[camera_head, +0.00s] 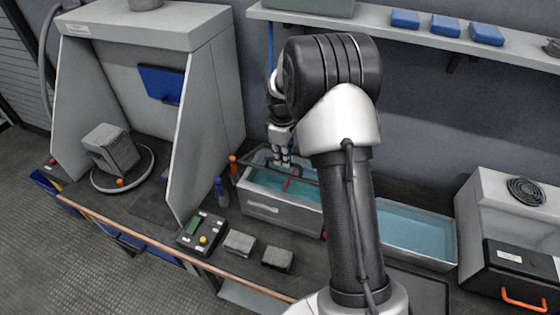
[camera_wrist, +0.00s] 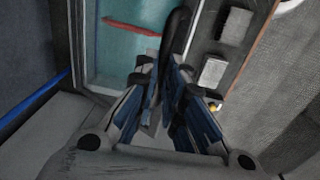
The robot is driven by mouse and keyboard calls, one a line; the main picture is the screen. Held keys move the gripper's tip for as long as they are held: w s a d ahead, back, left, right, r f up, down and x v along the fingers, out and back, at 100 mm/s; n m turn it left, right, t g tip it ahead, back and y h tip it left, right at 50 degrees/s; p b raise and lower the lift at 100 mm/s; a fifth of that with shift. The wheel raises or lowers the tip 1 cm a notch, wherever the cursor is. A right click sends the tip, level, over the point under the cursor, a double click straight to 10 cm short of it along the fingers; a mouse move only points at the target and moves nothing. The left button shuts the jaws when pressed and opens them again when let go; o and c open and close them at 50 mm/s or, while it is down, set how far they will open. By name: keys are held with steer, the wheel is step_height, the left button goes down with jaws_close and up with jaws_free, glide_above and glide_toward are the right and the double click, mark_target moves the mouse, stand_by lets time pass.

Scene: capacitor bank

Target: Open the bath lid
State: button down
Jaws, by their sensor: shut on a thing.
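The bath (camera_head: 268,212) is a grey rectangular tank of teal liquid, left of my arm on the bench. It also shows in the wrist view (camera_wrist: 112,55). A dark bar (camera_wrist: 176,30), which looks like the lid's handle, runs along the bath's edge and ends between my fingertips. My gripper (camera_head: 281,162) is over the far left part of the bath, pointing down. In the wrist view its fingers (camera_wrist: 160,66) are close together on the dark bar. The lid's outline and how far it is raised are hard to tell. My arm hides the bath's right end.
A red rod (camera_wrist: 132,26) lies across the teal area. A second, open bath (camera_head: 405,232) is right of my arm. A grey hood (camera_head: 135,28) stands left. A control box (camera_head: 201,232) and two grey blocks (camera_head: 240,243) sit in front. A shelf (camera_head: 380,20) runs above.

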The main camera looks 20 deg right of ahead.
steer(key=w+d+r+p, duration=0.6)
steer(key=w+d+p, duration=0.2)
steer(key=d, duration=0.1)
steer(key=shift+w+d+r, duration=0.25)
steer(key=c, duration=2.3)
jaws_free()
steer(key=o, duration=0.4)
steer(key=shift+o, duration=1.2)
steer(key=shift+w+d+f, duration=0.1)
steer(key=shift+w+f, duration=0.15)
steer(key=shift+w, duration=0.2)
steer(key=shift+r, duration=0.1)
steer(key=shift+s+r, duration=0.1)
steer(key=shift+r, duration=0.05)
